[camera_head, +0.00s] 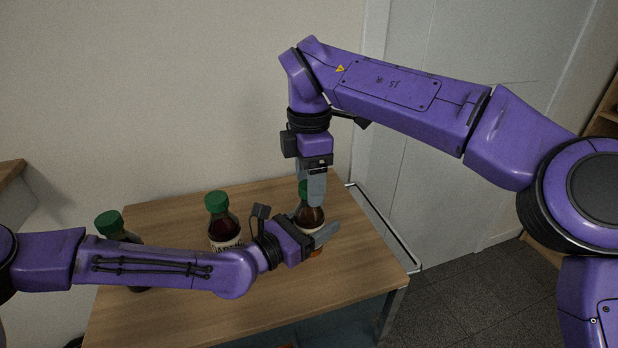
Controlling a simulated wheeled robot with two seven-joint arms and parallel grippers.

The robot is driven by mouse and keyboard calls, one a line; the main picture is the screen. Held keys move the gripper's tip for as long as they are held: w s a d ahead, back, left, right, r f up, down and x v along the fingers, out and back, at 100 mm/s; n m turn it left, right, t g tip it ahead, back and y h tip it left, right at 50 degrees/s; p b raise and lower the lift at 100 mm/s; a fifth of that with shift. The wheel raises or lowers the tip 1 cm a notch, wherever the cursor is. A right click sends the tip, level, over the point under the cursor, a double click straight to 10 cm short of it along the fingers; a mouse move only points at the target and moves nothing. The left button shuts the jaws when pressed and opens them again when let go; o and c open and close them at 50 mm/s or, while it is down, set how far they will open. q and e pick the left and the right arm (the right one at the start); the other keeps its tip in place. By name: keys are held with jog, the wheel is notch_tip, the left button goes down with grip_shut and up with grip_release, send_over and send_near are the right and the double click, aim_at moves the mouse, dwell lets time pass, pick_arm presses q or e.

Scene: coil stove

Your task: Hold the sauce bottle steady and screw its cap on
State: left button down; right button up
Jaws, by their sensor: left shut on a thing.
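A dark sauce bottle (309,216) stands upright near the right side of the wooden table. My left gripper (325,234) reaches in from the left and is shut on this bottle, hiding part of its lower body. A green cap (302,188) shows at the top of the bottle, partly behind a finger of my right gripper (314,188). My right gripper points straight down at the cap from above. Its fingers overlap in this view, so I cannot tell whether they grip the cap, nor how the cap sits on the neck.
A second green-capped bottle (219,224) stands left of the held one, behind my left arm. A third (110,226) stands farther left, partly hidden by that arm. The wooden table (350,270) is bare at its front right. A wall is behind it.

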jog(key=shift+r, duration=2.3)
jog(key=shift+c, duration=0.3)
